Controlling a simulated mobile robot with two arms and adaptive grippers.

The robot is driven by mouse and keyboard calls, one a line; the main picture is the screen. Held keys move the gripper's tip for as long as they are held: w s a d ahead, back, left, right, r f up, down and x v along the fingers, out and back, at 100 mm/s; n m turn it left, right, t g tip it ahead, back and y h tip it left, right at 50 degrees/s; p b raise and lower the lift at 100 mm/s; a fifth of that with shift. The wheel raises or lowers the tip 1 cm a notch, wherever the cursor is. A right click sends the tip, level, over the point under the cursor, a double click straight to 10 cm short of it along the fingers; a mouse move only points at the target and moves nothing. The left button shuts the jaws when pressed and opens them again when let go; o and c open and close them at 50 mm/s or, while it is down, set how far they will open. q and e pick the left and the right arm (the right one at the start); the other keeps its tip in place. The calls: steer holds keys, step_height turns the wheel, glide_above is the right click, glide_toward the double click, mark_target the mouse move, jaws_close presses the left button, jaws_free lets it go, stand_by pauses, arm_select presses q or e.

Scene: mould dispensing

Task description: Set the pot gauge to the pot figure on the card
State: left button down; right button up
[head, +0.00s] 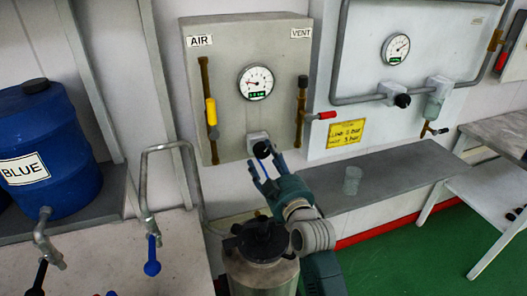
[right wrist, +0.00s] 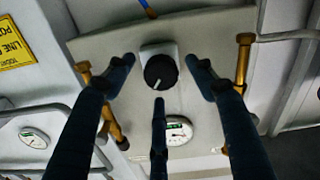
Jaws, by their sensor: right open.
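My left gripper is not in view.
A yellow AIR lever (head: 211,112) hangs down left of the gauge; a red VENT lever (head: 326,115) sticks out right. A second gauge (head: 396,49) with its own black knob (head: 402,100) is on the right panel. A lidded pot (head: 262,262) stands below my right arm. A clear cup (head: 352,181) is on the shelf.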

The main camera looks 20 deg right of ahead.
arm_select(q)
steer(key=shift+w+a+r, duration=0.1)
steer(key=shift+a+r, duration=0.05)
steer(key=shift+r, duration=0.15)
arm_select(e)
steer(key=shift+w, duration=1.4)
steer(key=shift+c, duration=0.7)
steer(key=c, duration=1)
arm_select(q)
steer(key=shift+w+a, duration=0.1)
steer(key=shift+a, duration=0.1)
arm_select(e)
steer(key=shift+o, duration=0.2)
arm_select(q)
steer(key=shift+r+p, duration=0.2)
steer(key=shift+p, duration=0.1)
arm_select(e)
steer(key=shift+f, duration=0.1)
